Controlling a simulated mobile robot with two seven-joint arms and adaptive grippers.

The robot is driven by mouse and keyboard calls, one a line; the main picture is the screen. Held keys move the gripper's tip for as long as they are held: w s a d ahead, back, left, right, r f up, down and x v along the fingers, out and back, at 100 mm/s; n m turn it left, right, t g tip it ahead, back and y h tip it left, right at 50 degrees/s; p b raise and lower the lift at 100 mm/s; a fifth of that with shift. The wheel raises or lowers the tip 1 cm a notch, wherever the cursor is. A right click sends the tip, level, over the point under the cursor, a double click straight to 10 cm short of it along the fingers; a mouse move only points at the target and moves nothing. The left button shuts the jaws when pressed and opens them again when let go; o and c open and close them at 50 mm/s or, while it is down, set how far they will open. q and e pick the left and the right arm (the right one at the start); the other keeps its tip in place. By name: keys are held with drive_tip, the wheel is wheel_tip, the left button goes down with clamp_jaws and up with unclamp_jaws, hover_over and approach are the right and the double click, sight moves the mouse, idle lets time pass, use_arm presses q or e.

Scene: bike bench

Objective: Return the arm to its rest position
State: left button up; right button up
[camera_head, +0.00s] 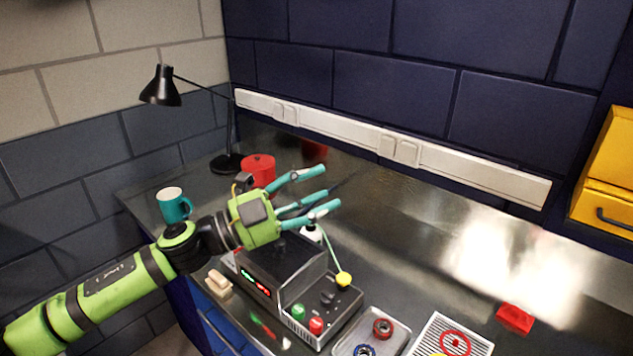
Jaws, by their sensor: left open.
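My left arm comes in from the lower left, with green links. Its gripper (318,193) has teal fingers that are spread open and empty, pointing right. In the picture it lies above a dark grey device (285,266) with a lit display and red and green buttons on the bench. I cannot tell the exact height of the gripper over the device. My right gripper is not in view.
On the metal bench (410,235) stand a teal mug (173,205), a red pot (259,168) and a black lamp (162,88). A tray (399,341) with small rings, a white grille panel (483,346) and a red block (515,318) lie to the right. The bench's back right is clear.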

use_arm(q)
drive_tip(key=s+a+f+n+t+y, duration=0.35)
drive_tip(key=f+n+y, duration=0.35)
drive_tip(key=f+n, duration=0.35)
drive_tip(key=s+a+f+n+t+y, duration=0.2)
drive_tip(key=a+f+n+y, duration=0.3)
drive_tip(key=f+n+y, duration=0.45)
drive_tip(key=s+a+f+n+g+y, duration=0.1)
drive_tip(key=s+a+f+n+g, duration=0.3)
drive_tip(key=s+f, duration=0.65)
drive_tip(key=s+a+f+n+g+y, duration=0.1)
drive_tip(key=s+a+f+g, duration=0.5)
drive_tip(key=s, duration=0.7)
wheel_tip(320, 180, down, 25)
drive_tip(key=s+d+g+b, duration=0.1)
drive_tip(key=s+g+b, duration=0.1)
drive_tip(key=s+a+f, duration=0.2)
drive_tip(key=s+f, duration=1.3)
drive_tip(key=shift+s+a+f+g+b, duration=0.15)
drive_tip(key=shift+s+a+g+b, duration=0.05)
drive_tip(key=shift+s+g+b, duration=0.15)
